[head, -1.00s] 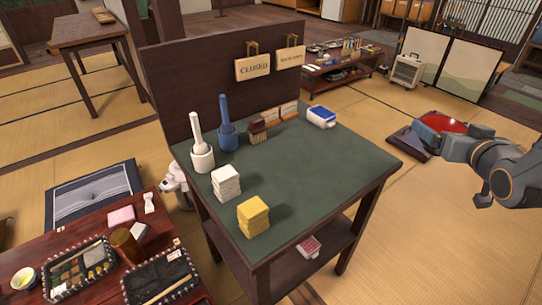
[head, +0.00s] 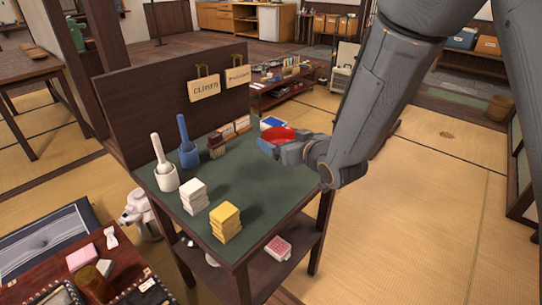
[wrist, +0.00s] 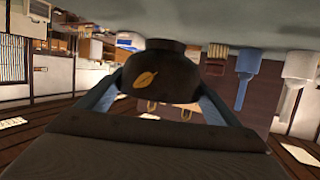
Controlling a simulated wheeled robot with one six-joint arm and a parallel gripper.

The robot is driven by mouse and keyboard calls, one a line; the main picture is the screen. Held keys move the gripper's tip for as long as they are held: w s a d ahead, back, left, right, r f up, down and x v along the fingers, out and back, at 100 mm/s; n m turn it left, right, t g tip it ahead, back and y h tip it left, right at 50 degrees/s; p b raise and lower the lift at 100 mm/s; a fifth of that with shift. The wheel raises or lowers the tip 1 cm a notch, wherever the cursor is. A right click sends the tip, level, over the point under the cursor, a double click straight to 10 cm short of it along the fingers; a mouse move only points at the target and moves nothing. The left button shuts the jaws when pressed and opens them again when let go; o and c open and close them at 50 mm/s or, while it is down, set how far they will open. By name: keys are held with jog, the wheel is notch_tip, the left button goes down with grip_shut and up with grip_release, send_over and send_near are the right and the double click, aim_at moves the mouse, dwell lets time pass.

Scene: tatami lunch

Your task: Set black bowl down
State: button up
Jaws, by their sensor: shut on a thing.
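The black bowl (wrist: 158,78) is dark outside with a gold leaf mark; its red inside (head: 284,134) shows in the head view. My gripper (head: 272,146) is shut on it, with a blue-grey finger on each side in the wrist view. The bowl is over the back right part of the green tabletop (head: 250,180). In the wrist view, which is upside down, its foot is close to the tabletop. I cannot tell whether it touches. My gripper and arm hide part of the bowl and the table's right side.
A blue-and-white box (head: 271,123) stands just behind the bowl. A brown brush (head: 217,147), a blue cup with a pestle (head: 188,150) and a white one (head: 165,177) stand to the left. White (head: 194,197) and yellow (head: 225,222) stacks stand in front. The tabletop's middle is clear.

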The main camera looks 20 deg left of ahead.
jog(key=shift+f, duration=2.5)
jog(key=shift+f, duration=0.1)
jog(key=o, duration=1)
jog(key=shift+s+d+r, duration=0.1)
jog(key=shift+s+r, duration=0.05)
jog(key=shift+r, duration=0.05)
jog(key=v, duration=1.1)
jog(key=shift+s+d+r, duration=0.15)
jog(key=shift+s, duration=0.05)
